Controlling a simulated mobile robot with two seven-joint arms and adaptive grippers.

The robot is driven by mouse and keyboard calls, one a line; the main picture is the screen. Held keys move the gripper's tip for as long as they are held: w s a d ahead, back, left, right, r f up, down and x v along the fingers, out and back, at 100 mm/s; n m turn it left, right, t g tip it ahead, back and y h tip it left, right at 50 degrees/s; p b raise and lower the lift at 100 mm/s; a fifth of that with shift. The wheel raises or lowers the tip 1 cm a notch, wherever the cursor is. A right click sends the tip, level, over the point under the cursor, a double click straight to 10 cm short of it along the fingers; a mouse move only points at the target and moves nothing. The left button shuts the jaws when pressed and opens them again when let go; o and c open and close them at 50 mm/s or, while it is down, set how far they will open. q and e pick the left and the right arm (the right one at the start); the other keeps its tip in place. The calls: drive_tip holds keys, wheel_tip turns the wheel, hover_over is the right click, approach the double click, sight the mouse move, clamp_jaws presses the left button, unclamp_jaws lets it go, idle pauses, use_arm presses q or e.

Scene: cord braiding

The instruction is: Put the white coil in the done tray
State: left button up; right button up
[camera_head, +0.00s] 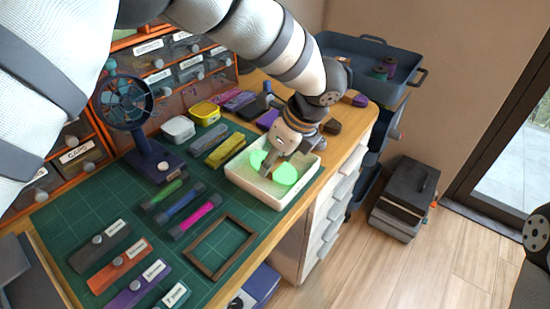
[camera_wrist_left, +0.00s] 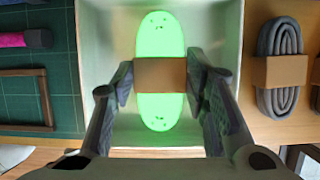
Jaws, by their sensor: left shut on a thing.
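The coil (camera_wrist_left: 160,102) shows as a glowing pale-green oval with a brown band (camera_wrist_left: 160,76) around its middle. It also glows in the head view (camera_head: 285,174). My left gripper (camera_wrist_left: 159,80) is shut on it, a finger on each side at the band. The coil is inside the outline of the white done tray (camera_head: 262,193), whose wall also shows in the wrist view (camera_wrist_left: 94,60). I cannot tell whether the coil touches the tray floor. The gripper hides part of the coil in the head view. My right gripper is out of view.
A grey coil (camera_wrist_left: 281,75) lies on the wood beside the tray. A brown frame (camera_head: 221,247), several colored cord pieces and labeled holders lie on the green mat (camera_head: 85,210). A fan (camera_head: 140,125) and orange-framed drawers stand behind. The table edge is just right of the tray.

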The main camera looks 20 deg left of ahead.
use_arm(q)
drive_tip(key=shift+f, duration=0.15)
drive_tip(key=o, duration=1.2)
drive_tip(key=shift+o, duration=0.2)
drive_tip(key=v, duration=1.2)
drive_tip(key=shift+p, duration=0.45)
